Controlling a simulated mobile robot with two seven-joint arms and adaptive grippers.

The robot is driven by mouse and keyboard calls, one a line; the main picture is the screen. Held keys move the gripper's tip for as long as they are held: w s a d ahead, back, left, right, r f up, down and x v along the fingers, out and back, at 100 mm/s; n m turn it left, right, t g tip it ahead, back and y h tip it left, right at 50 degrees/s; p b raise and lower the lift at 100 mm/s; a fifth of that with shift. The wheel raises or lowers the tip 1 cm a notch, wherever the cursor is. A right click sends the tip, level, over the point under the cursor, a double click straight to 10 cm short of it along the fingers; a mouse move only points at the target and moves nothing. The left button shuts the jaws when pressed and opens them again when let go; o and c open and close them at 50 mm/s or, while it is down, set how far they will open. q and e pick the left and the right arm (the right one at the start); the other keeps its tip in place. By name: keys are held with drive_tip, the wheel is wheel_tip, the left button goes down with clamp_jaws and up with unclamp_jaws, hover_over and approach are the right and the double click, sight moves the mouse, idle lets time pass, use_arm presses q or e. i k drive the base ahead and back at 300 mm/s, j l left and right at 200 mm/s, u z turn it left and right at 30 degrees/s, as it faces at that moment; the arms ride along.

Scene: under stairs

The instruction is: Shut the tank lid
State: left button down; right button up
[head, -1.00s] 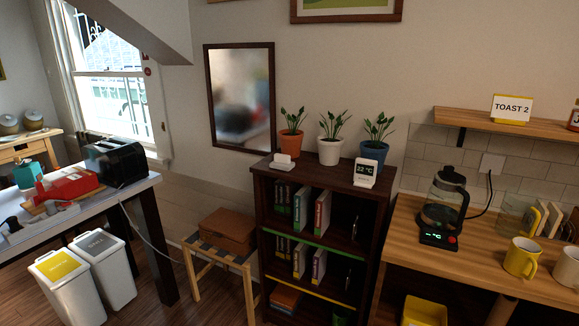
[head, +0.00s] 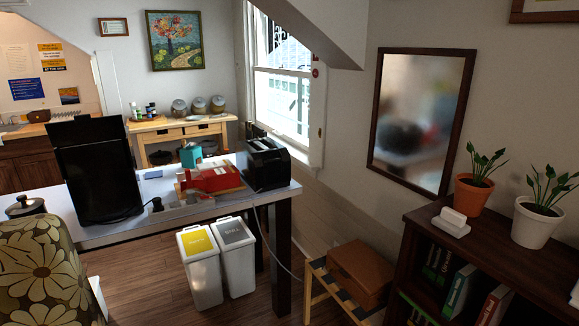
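I cannot make out a tank or a tank lid for certain. A tall black upright object (head: 95,170) stands on the left part of the white table (head: 165,210); I cannot tell whether it has a tank. A black toaster-like appliance (head: 265,165) sits at the table's right end. A red device (head: 212,179) lies beside it on a board, with a teal object (head: 190,154) behind. A dark lidded pot (head: 25,206) is at the far left of the table. Neither of my grippers shows in the head view.
Two white bins, one yellow-topped (head: 200,262) and one grey-topped (head: 236,254), stand on the floor before the table. A stool with a brown box (head: 360,272) and a dark bookshelf (head: 490,250) are at the right. A flowered shade (head: 45,270) blocks the lower left.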

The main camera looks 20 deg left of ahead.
sight(84, 128)
drive_tip(key=i+j+u, duration=0.15)
drive_tip(key=i+u, duration=0.9)
drive_tip(key=i, duration=0.15)
drive_tip(key=j+u, duration=0.05)
drive_tip(key=j, duration=0.05)
